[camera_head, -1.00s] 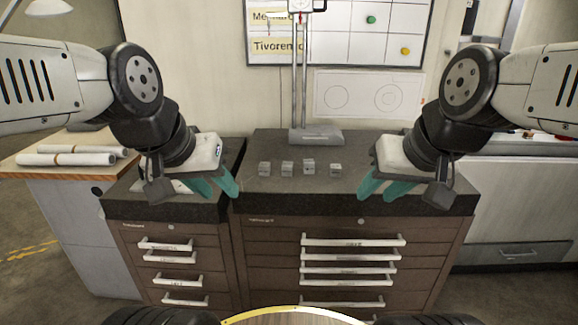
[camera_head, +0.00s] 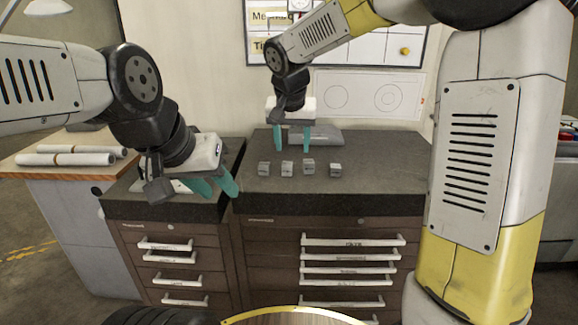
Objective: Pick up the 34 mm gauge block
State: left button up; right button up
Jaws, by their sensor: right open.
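Several small grey gauge blocks stand in a row on the dark cabinet top: a far left block (camera_head: 263,168), a second block (camera_head: 287,168), a third block (camera_head: 308,166) and a lower right-hand block (camera_head: 335,170). Their size marks are too small to read, so I cannot tell which is the 34 mm one. My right gripper (camera_head: 292,148) is open, teal fingers pointing down, above and behind the second and third blocks, with nothing between the fingers. My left gripper (camera_head: 215,190) hangs at the left over the cabinet's edge, its teal fingers apart and empty.
A grey stand base (camera_head: 318,135) is at the back of the dark cabinet top (camera_head: 390,165), close behind my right gripper. Rolled papers (camera_head: 75,155) lie on a wooden table at left. The cabinet top right of the blocks is clear. My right arm covers the right side.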

aim_at(287, 164)
jog(key=x, duration=0.3)
jog(key=a+x, duration=0.1)
jog(key=x, duration=0.5)
jog(key=shift+w+a, duration=0.4)
jog(key=shift+w, duration=0.05)
grip_shut()
